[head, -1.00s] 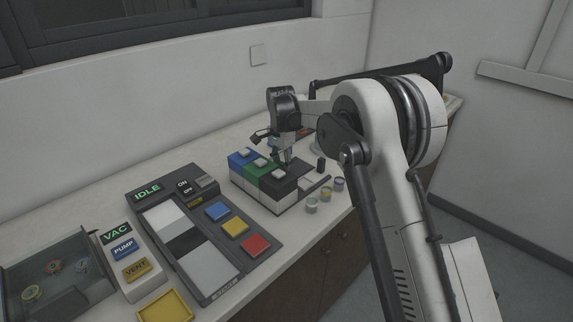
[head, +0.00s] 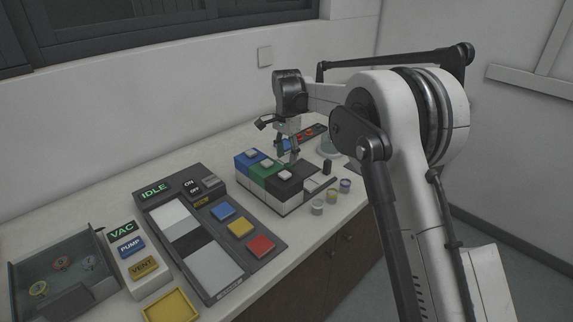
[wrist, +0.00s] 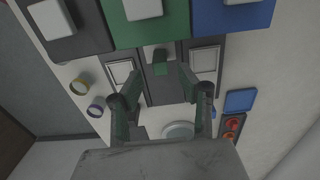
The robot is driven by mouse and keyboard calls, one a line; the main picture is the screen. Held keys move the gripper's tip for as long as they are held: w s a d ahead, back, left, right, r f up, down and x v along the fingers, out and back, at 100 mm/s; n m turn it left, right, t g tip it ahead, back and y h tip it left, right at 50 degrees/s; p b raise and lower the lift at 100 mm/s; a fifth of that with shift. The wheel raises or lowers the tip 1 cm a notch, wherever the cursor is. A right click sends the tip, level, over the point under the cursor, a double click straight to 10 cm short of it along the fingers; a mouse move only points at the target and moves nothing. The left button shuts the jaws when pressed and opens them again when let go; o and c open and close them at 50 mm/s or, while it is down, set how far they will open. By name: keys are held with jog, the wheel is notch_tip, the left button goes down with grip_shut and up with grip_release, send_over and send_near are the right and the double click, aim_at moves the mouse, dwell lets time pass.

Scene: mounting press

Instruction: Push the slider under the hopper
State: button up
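The hopper is a row of blocks with blue (head: 246,157), green (head: 266,168) and black (head: 291,180) tops on white bases. In the wrist view, its green block (wrist: 175,30) is at the top middle. A small light block with a green-tinted face (wrist: 160,58), apparently the slider, is at the end of a dark channel (wrist: 165,88) beside the green block. My gripper (wrist: 161,74) is open, with its two fingers apart on either side of the channel and nothing visible between them. In the head view, my gripper (head: 291,158) is just behind the blocks, partly hidden by them.
Square framed plates (wrist: 205,60) flank the channel. Small cups (head: 331,194) stand right of the hopper, with a dark upright peg (head: 327,167) nearby. A control panel (head: 176,262) with coloured buttons, a vacuum box (head: 135,270) and a yellow tray (head: 171,306) lie to the left.

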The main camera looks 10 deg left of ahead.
aim_at(286, 165)
notch_tip(286, 165, up, 7)
jog(key=shift+f, duration=0.15)
dwell(0.4)
